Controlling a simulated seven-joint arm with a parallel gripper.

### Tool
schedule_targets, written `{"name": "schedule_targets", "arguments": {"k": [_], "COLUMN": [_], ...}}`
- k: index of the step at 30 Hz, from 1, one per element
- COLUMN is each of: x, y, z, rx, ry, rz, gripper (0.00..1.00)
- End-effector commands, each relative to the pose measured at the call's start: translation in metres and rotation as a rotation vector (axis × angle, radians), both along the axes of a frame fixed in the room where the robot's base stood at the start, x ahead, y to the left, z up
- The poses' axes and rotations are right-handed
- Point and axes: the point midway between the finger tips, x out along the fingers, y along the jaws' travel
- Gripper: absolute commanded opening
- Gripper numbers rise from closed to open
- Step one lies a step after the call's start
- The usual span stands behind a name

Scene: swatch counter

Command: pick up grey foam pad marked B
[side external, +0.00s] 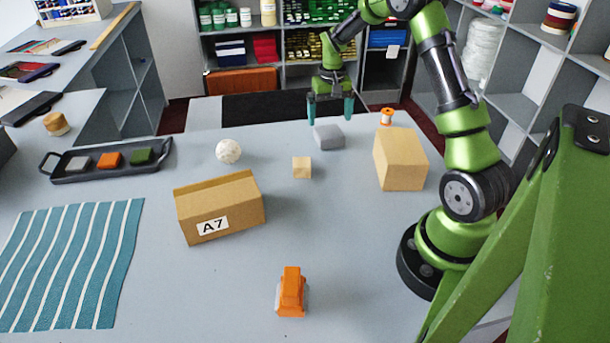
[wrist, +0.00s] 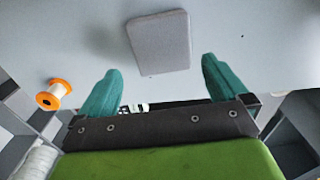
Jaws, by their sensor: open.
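A plain grey block-like pad (side external: 329,137) lies flat on the counter below my gripper in the side view. No letter mark can be read on it. It also shows in the wrist view (wrist: 160,42), ahead of the fingertips and roughly centred between them. My gripper (side external: 331,108) is open and empty, with teal fingers pointing down, a little above and behind the pad. In the wrist view, both fingers of my gripper (wrist: 160,75) are spread apart and do not touch the pad. A second grey pad (side external: 79,163) sits in a dark tray (side external: 63,179) at the left.
An orange-ended spool (side external: 386,117) and a cardboard box (side external: 400,160) stand right of the pad. A small wooden cube (side external: 302,167), a white ball (side external: 228,151) and a box marked A7 (side external: 240,207) are nearer or left.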

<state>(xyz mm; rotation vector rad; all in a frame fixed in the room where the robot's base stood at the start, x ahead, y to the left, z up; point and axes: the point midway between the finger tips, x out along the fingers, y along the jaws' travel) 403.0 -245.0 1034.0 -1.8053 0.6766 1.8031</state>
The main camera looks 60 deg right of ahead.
Motion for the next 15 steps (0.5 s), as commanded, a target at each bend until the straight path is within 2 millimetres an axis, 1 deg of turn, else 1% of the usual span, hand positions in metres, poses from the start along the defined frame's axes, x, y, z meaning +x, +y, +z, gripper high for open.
{"name": "schedule_targets", "arguments": {"k": [6, 9, 12, 15], "x": [-0.004, -0.004, -0.003, -0.003], "y": [0.008, 0.008, 0.008, 0.008], "z": [-0.030, -0.043, -0.050, -0.052], "rx": [0.003, 0.003, 0.002, 0.001], "ry": [0.004, 0.004, 0.002, 0.002], "rz": [0.001, 0.000, -0.001, -0.001], "gripper": [1.00, 1.00, 1.00, 1.00]}}
